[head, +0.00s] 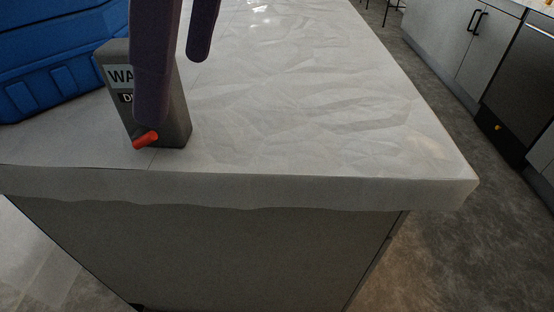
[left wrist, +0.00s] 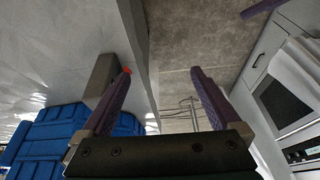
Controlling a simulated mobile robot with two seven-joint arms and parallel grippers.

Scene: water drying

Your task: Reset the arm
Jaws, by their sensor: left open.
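My left gripper (head: 176,85) comes down from the top left of the head view, with its two purple fingers apart and nothing between them. One finger overlaps the front of a grey box (head: 177,115) with partly hidden lettering and a red spout (head: 145,139) low at the front. The box stands on the white countertop (head: 330,110) near its front edge. In the left wrist view the open left gripper (left wrist: 163,80) has the grey box (left wrist: 101,76) beside its left finger, outside the jaws. I cannot tell whether finger and box touch.
A blue crate (head: 55,65) stands on the counter left of the box, also in the left wrist view (left wrist: 60,128). The counter to the right is clear. Grey cabinets (head: 455,40) line the far side of the floor. A purple bar shows at the wrist view's top right.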

